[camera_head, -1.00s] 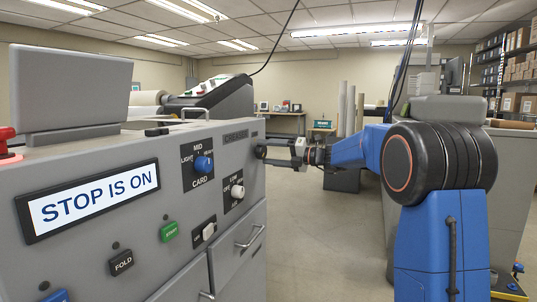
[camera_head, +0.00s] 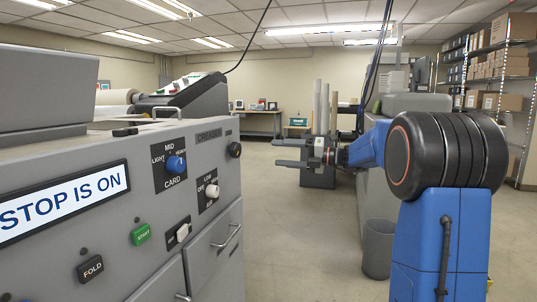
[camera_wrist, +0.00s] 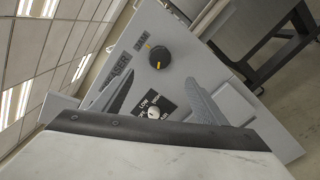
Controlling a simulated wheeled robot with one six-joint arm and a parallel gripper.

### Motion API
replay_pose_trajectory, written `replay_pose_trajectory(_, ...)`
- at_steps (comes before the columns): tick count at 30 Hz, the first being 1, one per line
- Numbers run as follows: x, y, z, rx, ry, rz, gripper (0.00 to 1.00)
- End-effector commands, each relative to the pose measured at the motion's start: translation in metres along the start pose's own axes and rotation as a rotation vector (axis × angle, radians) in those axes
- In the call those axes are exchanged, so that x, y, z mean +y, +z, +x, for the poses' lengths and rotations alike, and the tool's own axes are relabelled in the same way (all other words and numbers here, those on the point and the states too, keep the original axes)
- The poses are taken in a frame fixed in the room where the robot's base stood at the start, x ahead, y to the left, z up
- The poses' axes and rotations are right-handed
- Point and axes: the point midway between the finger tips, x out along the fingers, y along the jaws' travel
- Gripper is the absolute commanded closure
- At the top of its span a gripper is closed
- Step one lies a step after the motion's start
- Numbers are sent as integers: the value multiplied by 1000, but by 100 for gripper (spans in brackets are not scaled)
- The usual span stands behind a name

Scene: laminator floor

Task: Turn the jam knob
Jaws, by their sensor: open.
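The jam knob is a round black knob with a yellow pointer mark at the right end of the grey machine's front panel. My gripper (camera_head: 280,152) is open and empty, to the right of the knob with a clear gap. In the wrist view, my two dark fingers (camera_wrist: 165,77) are spread apart, with the knob above and between their tips. Nothing touches the knob.
The panel also carries a blue CARD knob (camera_head: 175,164), a white LOW/OFF knob (camera_head: 212,191), a green START button (camera_head: 141,234), a FOLD button (camera_head: 90,268) and a "STOP IS ON" display (camera_head: 60,203). A grey bin (camera_head: 378,248) stands on open floor at right.

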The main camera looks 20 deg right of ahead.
Motion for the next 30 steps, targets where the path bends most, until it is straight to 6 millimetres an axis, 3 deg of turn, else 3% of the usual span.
replay_pose_trajectory(7,0,0,-21,0,0,0,34)
replay_pose_trajectory(23,0,-1,-22,2,-1,-2,34)
replay_pose_trajectory(26,3,-12,-18,21,-16,-38,34)
replay_pose_trajectory(30,13,-56,-8,108,-74,-201,34)
